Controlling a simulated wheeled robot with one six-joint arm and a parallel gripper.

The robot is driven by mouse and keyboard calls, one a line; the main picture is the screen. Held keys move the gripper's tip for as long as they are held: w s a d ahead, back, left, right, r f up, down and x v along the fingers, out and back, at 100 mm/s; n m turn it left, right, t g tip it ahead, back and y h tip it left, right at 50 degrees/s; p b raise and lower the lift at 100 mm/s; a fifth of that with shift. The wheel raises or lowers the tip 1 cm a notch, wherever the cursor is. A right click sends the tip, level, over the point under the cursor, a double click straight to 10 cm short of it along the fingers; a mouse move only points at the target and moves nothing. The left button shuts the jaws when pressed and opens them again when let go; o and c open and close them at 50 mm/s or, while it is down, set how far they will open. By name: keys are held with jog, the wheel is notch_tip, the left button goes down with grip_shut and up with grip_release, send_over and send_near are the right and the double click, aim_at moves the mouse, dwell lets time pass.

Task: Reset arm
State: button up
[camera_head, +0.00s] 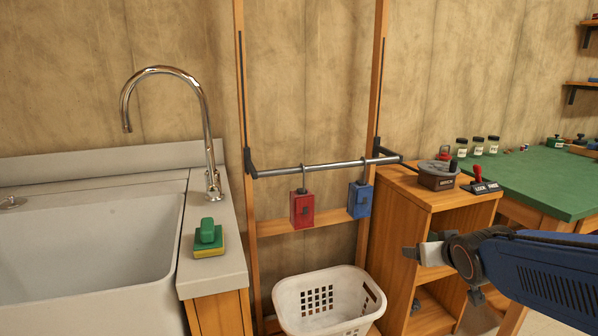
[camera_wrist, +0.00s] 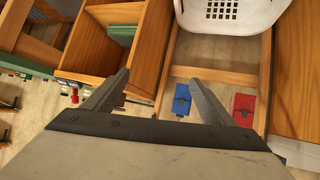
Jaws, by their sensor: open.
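My gripper (camera_head: 420,254) is at the right of the head view, at the end of my blue arm, in front of the wooden shelf unit. In the wrist view my gripper (camera_wrist: 157,82) has its two dark fingers spread apart. The gripper is open and empty.
A red box (camera_head: 302,210) and a blue box (camera_head: 360,199) hang from a metal bar (camera_head: 335,164). A white basket (camera_head: 328,302) stands below. A sink (camera_head: 90,245) is at left; a shelf unit (camera_head: 435,196) and green table (camera_head: 545,180) are at right.

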jog(key=s+a+f+g, duration=0.2)
jog(key=s+g, duration=0.1)
jog(key=s, duration=0.8)
jog(key=s+a+f+g+y, duration=0.1)
jog(key=s+f+g, duration=0.1)
jog(key=s, duration=1)
jog(key=shift+s+a+g, duration=0.3)
jog(key=shift+a+g, duration=0.1)
jog(key=shift+g, duration=0.3)
jog(key=shift+c, duration=0.4)
